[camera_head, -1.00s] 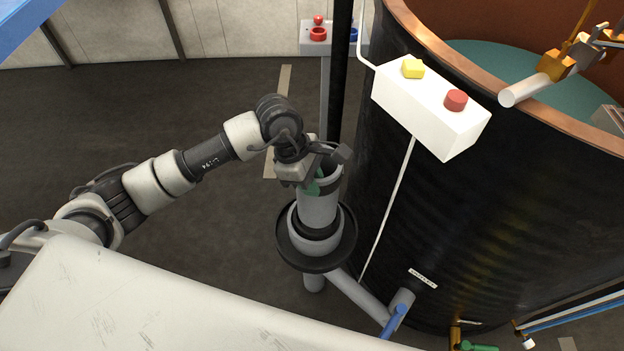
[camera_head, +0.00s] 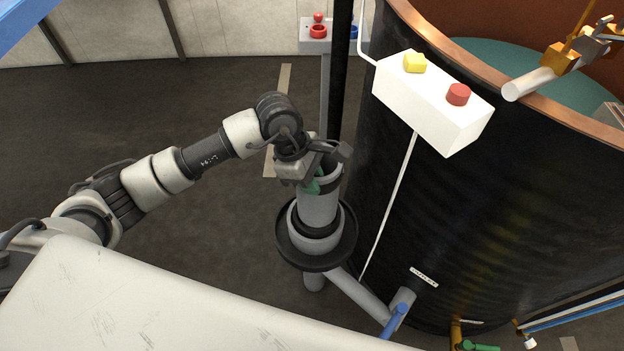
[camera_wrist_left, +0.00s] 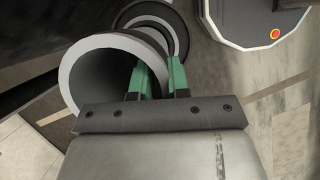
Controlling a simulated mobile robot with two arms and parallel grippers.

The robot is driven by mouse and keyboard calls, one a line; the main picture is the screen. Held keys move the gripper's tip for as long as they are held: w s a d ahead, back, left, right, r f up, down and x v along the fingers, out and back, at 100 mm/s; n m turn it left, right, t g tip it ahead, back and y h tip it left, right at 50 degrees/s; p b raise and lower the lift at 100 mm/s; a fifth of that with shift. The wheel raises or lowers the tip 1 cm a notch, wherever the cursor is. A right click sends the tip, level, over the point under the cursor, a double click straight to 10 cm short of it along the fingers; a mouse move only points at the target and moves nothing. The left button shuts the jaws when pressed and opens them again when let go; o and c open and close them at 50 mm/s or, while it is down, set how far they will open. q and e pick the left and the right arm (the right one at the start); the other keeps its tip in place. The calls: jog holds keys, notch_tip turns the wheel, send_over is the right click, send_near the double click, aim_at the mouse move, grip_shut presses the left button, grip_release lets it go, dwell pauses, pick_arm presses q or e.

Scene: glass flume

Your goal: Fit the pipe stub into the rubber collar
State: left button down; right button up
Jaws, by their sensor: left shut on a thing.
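The grey pipe stub (camera_head: 317,208) stands about upright in the head view. Its open rim is big in the left wrist view (camera_wrist_left: 72,65). My left gripper (camera_head: 313,183) is shut on its wall near the top, and the green fingertips (camera_wrist_left: 160,80) show at the rim in the wrist view. The black rubber collar (camera_head: 338,222) is at the stub's lower end, on a wider grey pipe. It shows partly behind the stub in the wrist view (camera_wrist_left: 181,22). How deep the stub sits in the collar is hidden. My right gripper is not in view.
A black dish (camera_head: 287,252) surrounds the collar's base. The large black tank (camera_head: 480,210) stands close on the right, with a white button box (camera_head: 430,108) on it. A pale worktop (camera_head: 150,305) fills the lower left. Floor left of the stub is clear.

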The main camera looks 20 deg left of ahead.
aim_at(320, 206)
pick_arm(q)
jog(key=shift+b, duration=0.5)
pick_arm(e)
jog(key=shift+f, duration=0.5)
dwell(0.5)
pick_arm(q)
jog(key=shift+f+b, duration=0.3)
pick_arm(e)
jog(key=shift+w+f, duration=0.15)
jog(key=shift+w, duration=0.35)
pick_arm(q)
jog(key=shift+f+b, duration=0.75)
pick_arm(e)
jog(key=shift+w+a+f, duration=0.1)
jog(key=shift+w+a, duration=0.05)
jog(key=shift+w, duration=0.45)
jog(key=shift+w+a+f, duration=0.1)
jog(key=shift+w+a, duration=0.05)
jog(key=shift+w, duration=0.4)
pick_arm(q)
jog(key=shift+f+b, duration=0.3)
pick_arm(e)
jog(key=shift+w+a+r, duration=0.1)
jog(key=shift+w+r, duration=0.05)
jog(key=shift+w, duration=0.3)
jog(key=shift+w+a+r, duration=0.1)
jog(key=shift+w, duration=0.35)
